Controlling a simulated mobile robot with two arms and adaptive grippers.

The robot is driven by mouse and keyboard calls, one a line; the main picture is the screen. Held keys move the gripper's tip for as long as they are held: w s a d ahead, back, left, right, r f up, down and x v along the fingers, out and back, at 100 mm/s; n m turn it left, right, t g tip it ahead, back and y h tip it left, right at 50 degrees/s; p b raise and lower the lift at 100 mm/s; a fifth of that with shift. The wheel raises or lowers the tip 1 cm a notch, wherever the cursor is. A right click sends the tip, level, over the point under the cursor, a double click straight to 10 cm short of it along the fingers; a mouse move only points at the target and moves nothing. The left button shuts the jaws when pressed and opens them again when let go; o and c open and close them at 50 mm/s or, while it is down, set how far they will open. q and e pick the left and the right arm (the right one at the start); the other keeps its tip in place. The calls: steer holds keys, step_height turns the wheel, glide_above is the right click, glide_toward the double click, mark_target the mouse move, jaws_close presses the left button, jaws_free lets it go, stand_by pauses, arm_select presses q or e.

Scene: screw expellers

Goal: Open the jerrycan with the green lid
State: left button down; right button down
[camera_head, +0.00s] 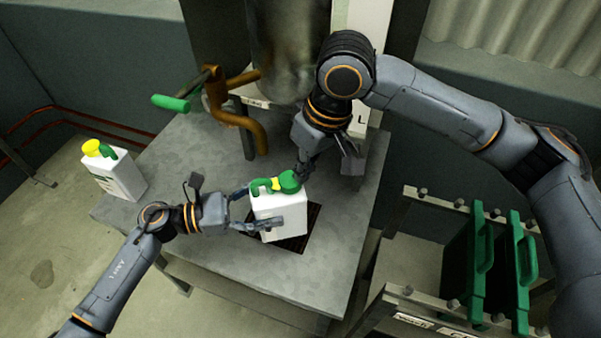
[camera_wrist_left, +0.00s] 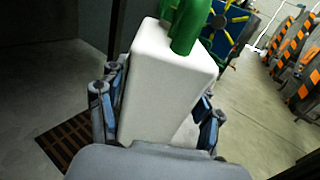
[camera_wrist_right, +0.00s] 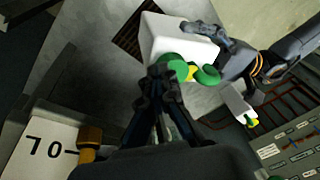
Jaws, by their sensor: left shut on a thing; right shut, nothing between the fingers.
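The white jerrycan (camera_head: 279,217) with the green lid (camera_head: 289,181) and a green handle stands upright on the metal table, over or beside a dark grate. My left gripper (camera_head: 262,212) is shut on its body, one finger on each side, as the left wrist view also shows on the white can (camera_wrist_left: 165,85). My right gripper (camera_head: 303,172) is shut and empty, its fingertips right at the green lid. In the right wrist view the fingertips (camera_wrist_right: 161,75) are beside the lid (camera_wrist_right: 172,66); whether they touch it I cannot tell.
A second white jerrycan (camera_head: 115,176) with a yellow lid stands at the table's left corner. A brown pipe with a green-handled lever (camera_head: 170,103) rises behind. A rack with green panels (camera_head: 468,262) stands at the right. The table's front (camera_head: 290,285) is clear.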

steer(key=n, duration=0.2)
steer(key=w+n+g, duration=0.1)
steer(key=n, duration=0.2)
steer(key=shift+f, duration=0.1)
steer(key=shift+r, duration=0.25)
steer(key=shift+v, duration=0.9)
steer(key=shift+a, duration=0.2)
steer(key=shift+a+r, duration=0.1)
steer(key=shift+r, duration=1.9)
